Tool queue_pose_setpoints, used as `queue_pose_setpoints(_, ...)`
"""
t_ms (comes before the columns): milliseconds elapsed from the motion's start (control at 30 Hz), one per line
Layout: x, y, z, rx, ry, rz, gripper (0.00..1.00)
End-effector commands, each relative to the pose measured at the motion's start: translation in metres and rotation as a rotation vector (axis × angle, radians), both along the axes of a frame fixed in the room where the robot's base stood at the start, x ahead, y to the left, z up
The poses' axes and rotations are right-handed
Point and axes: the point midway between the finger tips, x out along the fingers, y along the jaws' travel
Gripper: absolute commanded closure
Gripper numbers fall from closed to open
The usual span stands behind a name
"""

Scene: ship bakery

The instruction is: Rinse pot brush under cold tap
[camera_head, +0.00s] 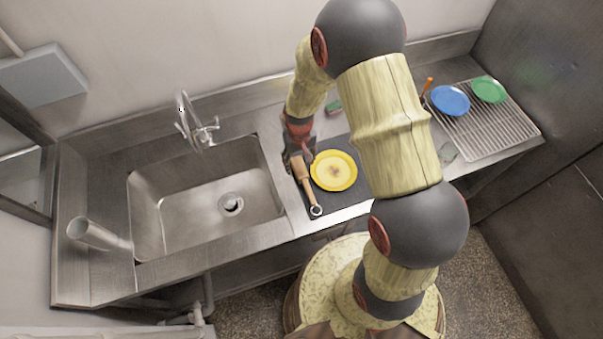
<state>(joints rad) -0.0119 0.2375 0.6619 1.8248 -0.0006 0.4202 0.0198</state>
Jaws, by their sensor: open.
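The pot brush (308,188), with a wooden handle, lies on a dark mat (349,203) right of the sink. A pale ring-like end points to the counter's front edge. My gripper (298,160) is at the brush's far end and partly hides it. Its jaws are open; I cannot tell whether they touch the brush. The tap (193,128) stands behind the sink, with its spout and handles near the back wall. Which handle is cold cannot be told. The steel sink (190,205) is empty, with a round drain. No water is seen running.
A yellow plate (346,178) with a brown stain lies close beside the brush. A green and red sponge (333,107) is behind. A wire rack (500,130) at right holds a blue plate (450,100) and green plate (488,89). A metal cylinder (92,234) stands left of the sink.

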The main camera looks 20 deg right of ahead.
Motion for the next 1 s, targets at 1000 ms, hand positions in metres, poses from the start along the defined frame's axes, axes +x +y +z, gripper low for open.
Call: queue_pose_setpoints(1000, 0.0, -0.005, -0.058, 0.0, -0.003, -0.001, 0.57)
